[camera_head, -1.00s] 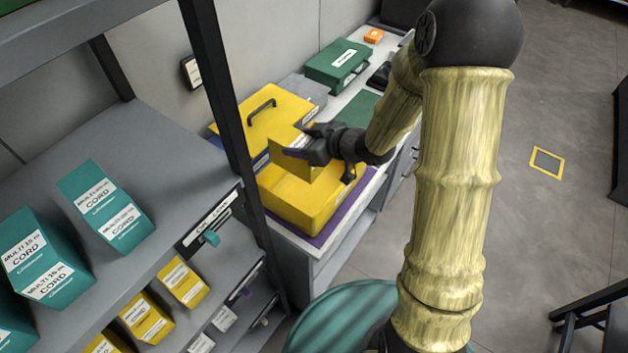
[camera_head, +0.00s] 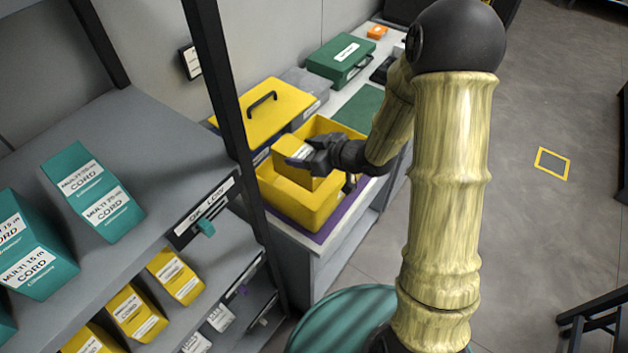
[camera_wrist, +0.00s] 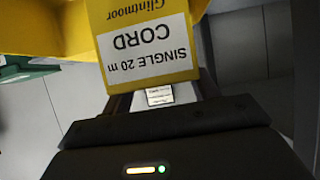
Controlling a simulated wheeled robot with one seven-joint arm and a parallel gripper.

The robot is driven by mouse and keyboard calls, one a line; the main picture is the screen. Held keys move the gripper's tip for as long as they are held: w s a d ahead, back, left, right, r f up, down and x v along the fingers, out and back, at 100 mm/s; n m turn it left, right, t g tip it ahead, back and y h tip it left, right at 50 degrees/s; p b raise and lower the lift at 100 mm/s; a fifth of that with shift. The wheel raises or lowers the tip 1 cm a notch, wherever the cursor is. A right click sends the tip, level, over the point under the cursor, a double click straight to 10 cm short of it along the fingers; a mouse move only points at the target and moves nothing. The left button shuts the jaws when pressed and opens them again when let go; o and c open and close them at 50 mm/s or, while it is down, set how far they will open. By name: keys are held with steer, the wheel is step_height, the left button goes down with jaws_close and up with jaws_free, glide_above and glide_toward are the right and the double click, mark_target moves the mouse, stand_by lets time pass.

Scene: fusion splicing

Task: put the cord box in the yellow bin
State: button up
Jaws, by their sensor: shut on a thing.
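The cord box is a yellow box (camera_head: 291,160) with a white label; in the wrist view the cord box (camera_wrist: 146,84) reads "SINGLE 20 m CORD" upside down. My gripper (camera_head: 308,160) is shut on it and holds it over the yellow bin (camera_head: 299,209). The box's lower part appears within the bin's outline, but I cannot tell how deep it is. The bin is an open yellow container on a purple mat (camera_head: 344,211). My gripper hides part of the bin's inside. In the wrist view the bin (camera_wrist: 40,30) is at the upper left.
A yellow lidded case (camera_head: 284,103) with a black handle stands behind the bin. A green case (camera_head: 338,60) is farther back on the counter. Shelves at left hold teal cord boxes (camera_head: 92,191) and yellow boxes (camera_head: 175,276). A black shelf post (camera_head: 222,100) stands close by.

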steer(key=shift+f, duration=2.8)
steer(key=shift+f+p, duration=0.4)
steer(key=shift+f, duration=1.7)
steer(key=shift+f, duration=0.2)
steer(key=o, duration=1.6)
